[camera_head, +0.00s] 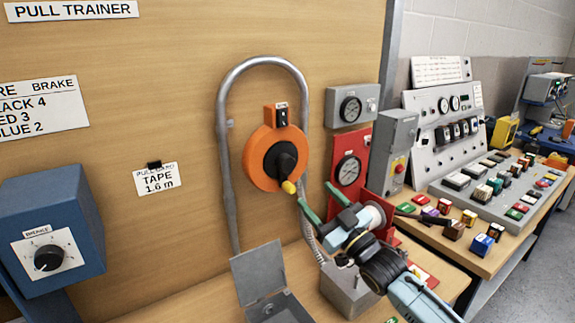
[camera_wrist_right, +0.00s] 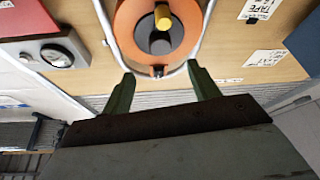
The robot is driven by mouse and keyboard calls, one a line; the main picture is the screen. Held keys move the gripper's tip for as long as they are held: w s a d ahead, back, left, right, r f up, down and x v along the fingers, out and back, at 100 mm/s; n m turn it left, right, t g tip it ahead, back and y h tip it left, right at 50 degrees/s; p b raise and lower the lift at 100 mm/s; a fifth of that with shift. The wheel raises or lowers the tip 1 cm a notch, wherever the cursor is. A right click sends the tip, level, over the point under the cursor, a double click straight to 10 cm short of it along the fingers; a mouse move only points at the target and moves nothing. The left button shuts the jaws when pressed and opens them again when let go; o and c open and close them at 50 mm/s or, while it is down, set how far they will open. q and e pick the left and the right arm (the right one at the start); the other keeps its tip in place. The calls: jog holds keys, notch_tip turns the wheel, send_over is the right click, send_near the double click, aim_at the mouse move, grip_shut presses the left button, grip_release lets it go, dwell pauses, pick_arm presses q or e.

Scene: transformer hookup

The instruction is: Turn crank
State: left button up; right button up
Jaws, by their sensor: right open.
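The crank is a black arm (camera_head: 284,160) on a round orange disc (camera_head: 259,145), mounted on the upright wooden panel. Its yellow handle (camera_head: 289,187) sits at the lower right of the disc in the head view. It also shows in the right wrist view as a yellow knob (camera_wrist_right: 162,14) at the top. My right gripper (camera_head: 318,197) is open and empty, with green fingers. It is just right of the yellow handle in the head view, apart from it. In the right wrist view, its fingertips (camera_wrist_right: 159,76) stand either side below the disc. My left gripper is out of view.
A grey bent pipe (camera_head: 222,150) arches around the disc. A grey box with an open lid (camera_head: 262,285) stands below. Gauges (camera_head: 350,108) and a red panel (camera_head: 349,165) are to the right. A control console (camera_head: 490,200) and coloured blocks crowd the right bench.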

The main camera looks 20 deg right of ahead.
aim_at(289, 168)
jog(key=p+x, duration=0.1)
jog(key=x, duration=0.9)
jog(key=shift+w+a, duration=0.1)
jog(key=shift+w, duration=0.1)
jog(key=shift+w+a+r, duration=0.1)
jog(key=shift+w+r, duration=0.1)
jog(key=shift+w, duration=0.25)
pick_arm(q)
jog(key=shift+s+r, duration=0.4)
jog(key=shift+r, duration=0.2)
pick_arm(e)
jog(key=shift+w, duration=0.1)
grip_shut()
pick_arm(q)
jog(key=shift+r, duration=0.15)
pick_arm(e)
jog(key=shift+m+h, duration=0.4)
jog(key=shift+m, duration=0.2)
